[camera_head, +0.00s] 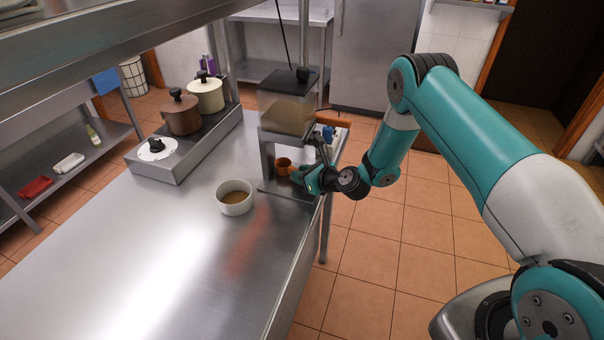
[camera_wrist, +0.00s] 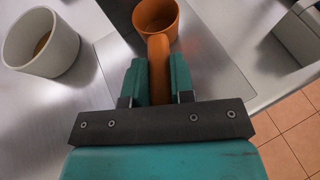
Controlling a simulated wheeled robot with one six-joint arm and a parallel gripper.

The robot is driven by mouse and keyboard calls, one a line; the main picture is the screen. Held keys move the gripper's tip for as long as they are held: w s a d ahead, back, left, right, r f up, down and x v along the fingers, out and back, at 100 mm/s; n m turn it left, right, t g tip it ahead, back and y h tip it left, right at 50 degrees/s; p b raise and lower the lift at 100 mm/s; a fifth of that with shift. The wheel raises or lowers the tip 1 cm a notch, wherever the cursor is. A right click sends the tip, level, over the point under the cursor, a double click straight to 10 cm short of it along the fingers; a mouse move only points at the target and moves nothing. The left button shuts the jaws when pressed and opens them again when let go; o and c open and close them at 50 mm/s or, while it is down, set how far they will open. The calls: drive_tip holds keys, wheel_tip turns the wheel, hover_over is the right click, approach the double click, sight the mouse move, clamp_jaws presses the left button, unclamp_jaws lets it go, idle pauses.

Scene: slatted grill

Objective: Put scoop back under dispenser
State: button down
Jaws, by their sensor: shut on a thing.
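The orange-brown scoop (camera_head: 283,166) is at the dispenser's base plate, below the dispenser's clear container. In the wrist view, the scoop's round cup (camera_wrist: 156,17) lies just beyond my fingers and its handle runs back between them. My gripper (camera_wrist: 158,78) is shut on the scoop's handle. In the head view my gripper (camera_head: 299,176) reaches in from the right, over the base plate. The dispenser (camera_head: 287,108) stands near the far right end of the counter. I cannot tell whether the scoop touches the plate.
A white bowl (camera_head: 234,197) with brownish contents stands left of the scoop, and it also shows in the wrist view (camera_wrist: 41,48). Pots (camera_head: 183,117) stand on a raised stove (camera_head: 190,148) behind it. The steel counter (camera_head: 150,250) is clear in front.

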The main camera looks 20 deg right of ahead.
drive_tip(key=c, duration=1)
unclamp_jaws()
drive_tip(key=shift+r+p, duration=0.2)
drive_tip(key=shift+p, duration=0.1)
drive_tip(key=b+v, duration=0.4)
drive_tip(key=v, duration=0.7)
drive_tip(key=s+a+r+n+g+y, duration=0.2)
drive_tip(key=s+a+r+n+g, duration=0.3)
drive_tip(key=r+n, duration=0.4)
drive_tip(key=s+a+r+n+g+y, duration=0.1)
drive_tip(key=s+a+r+n+g, duration=0.2)
drive_tip(key=s+a+r+n, duration=0.5)
drive_tip(key=s+d+r+n+g+h, duration=0.1)
drive_tip(key=s+r+n+h, duration=0.1)
drive_tip(key=s+n, duration=0.3)
drive_tip(key=s+d+r+n+g+h, duration=0.1)
drive_tip(key=s+r+n+h, duration=0.1)
drive_tip(key=s+n, duration=0.4)
drive_tip(key=s+d+r+n+g+h, duration=0.1)
drive_tip(key=s+r+n, duration=0.1)
drive_tip(key=s+n, duration=0.4)
drive_tip(key=shift+s+d+n+g+h, duration=0.1)
drive_tip(key=shift+n+g+h, duration=0.1)
drive_tip(key=shift+n, duration=0.45)
drive_tip(key=shift+s+n+g+h, duration=0.1)
drive_tip(key=shift+n+h, duration=0.1)
drive_tip(key=shift+n, duration=0.45)
